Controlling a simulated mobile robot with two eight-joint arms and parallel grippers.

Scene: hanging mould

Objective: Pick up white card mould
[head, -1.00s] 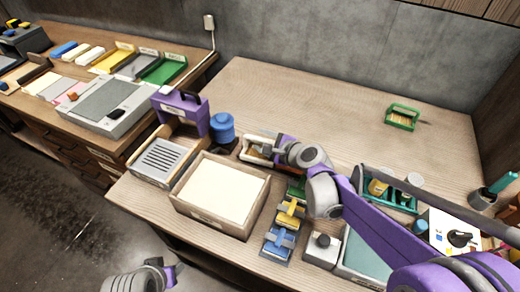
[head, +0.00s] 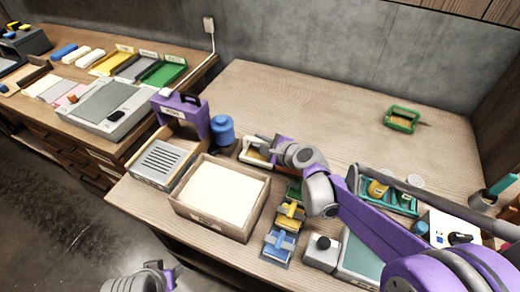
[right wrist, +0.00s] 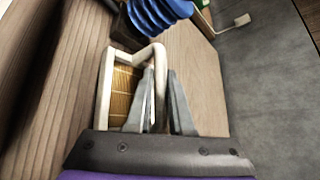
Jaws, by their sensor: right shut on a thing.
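The white card mould (head: 246,155) is a small white frame with a tan slatted screen and a raised white handle. It is on the wooden table, right of the blue jar; I cannot tell if it touches the tabletop. My right gripper (head: 270,151) reaches it from the right. In the right wrist view, my right gripper (right wrist: 162,72) has a finger on either side of the handle of the mould (right wrist: 104,85), shut on it. My left gripper (head: 172,275) is at the bottom left, over the floor; its fingertips are unclear.
A blue ribbed jar (head: 222,128) stands close left of the mould. A wooden box with a pale sheet (head: 178,204) is in front. A green mould (head: 402,119) sits at the back right. Blue and yellow tools (head: 280,243) lie in front. The table's back middle is clear.

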